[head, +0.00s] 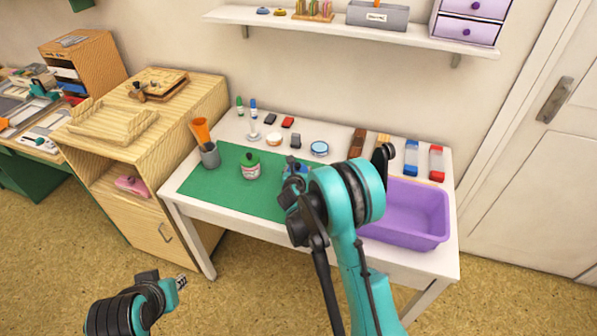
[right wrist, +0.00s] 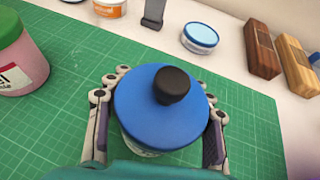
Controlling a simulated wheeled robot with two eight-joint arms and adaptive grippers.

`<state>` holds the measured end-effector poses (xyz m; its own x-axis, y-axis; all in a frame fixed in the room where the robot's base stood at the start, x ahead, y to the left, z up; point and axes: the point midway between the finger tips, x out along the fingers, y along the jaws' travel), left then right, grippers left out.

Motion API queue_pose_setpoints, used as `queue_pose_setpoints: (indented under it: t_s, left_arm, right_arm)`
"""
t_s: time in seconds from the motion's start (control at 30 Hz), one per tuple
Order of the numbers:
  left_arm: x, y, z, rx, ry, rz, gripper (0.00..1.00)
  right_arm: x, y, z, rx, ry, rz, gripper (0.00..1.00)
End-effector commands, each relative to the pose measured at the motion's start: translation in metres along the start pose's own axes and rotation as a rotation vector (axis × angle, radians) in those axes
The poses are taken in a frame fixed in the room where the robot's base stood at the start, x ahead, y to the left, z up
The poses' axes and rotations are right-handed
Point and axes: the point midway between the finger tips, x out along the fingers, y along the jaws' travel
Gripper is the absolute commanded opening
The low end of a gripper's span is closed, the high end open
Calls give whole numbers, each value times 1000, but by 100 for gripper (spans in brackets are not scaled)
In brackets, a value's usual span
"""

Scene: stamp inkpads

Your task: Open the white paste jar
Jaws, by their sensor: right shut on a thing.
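A jar with a round blue lid (right wrist: 150,108) and a black knob (right wrist: 171,84) stands on the green cutting mat (head: 215,180). Only a sliver of its pale body (right wrist: 140,148) shows under the lid, so I cannot read its label. My right gripper (right wrist: 157,125) is around the jar, one finger on each side, and shut on it. In the head view my right arm hides most of the jar. My left gripper (head: 181,282) is low at the left, in front of the table and away from it; its finger opening is too small to judge.
A pink jar with a green lid (head: 250,166) stands left of the held jar. A purple bin (head: 425,240) is at the right.

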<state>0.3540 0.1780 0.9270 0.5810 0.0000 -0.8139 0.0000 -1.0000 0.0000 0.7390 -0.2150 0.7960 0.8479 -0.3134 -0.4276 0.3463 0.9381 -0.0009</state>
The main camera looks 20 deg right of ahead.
Motion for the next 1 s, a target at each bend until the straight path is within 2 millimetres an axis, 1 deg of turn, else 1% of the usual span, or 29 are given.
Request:
queue_pose_setpoints:
  t_s: [0.2, 0.23, 0.27, 0.3, 0.33, 0.6, 0.7, 0.77, 0.87, 1.0]
  left_arm:
    - [-1, 0, -1, 0, 0, 0, 23]
    - [-1, 0, -1, 0, 0, 0, 23]
    - [-1, 0, -1, 0, 0, 0, 23]
    - [-1, 0, -1, 0, 0, 0, 23]
    - [-1, 0, -1, 0, 0, 0, 23]
    - [-1, 0, -1, 0, 0, 0, 23]
    - [-1, 0, -1, 0, 0, 0, 23]
    - [-3, 0, -3, 0, 0, 0, 23]
    - [-9, 0, -6, 0, 0, 0, 23]
    - [-17, 0, -12, 0, 0, 0, 23]
  right_arm:
    - [1, 0, -1, 0, 0, 0, 0]
    - [1, 0, -2, 0, 0, 0, 48]
    - [0, 0, -2, 0, 0, 0, 56]
    - [0, 0, -2, 0, 0, 0, 66]
    - [0, 0, -2, 0, 0, 0, 73]
    - [0, 0, -1, 0, 0, 0, 73]
    - [-1, 0, 2, 0, 0, 0, 73]
    - [-8, 0, 2, -1, 0, 1, 73]
    - [-26, 1, 4, -1, 0, 2, 73]
    - [-58, 0, 4, -1, 0, 2, 73]
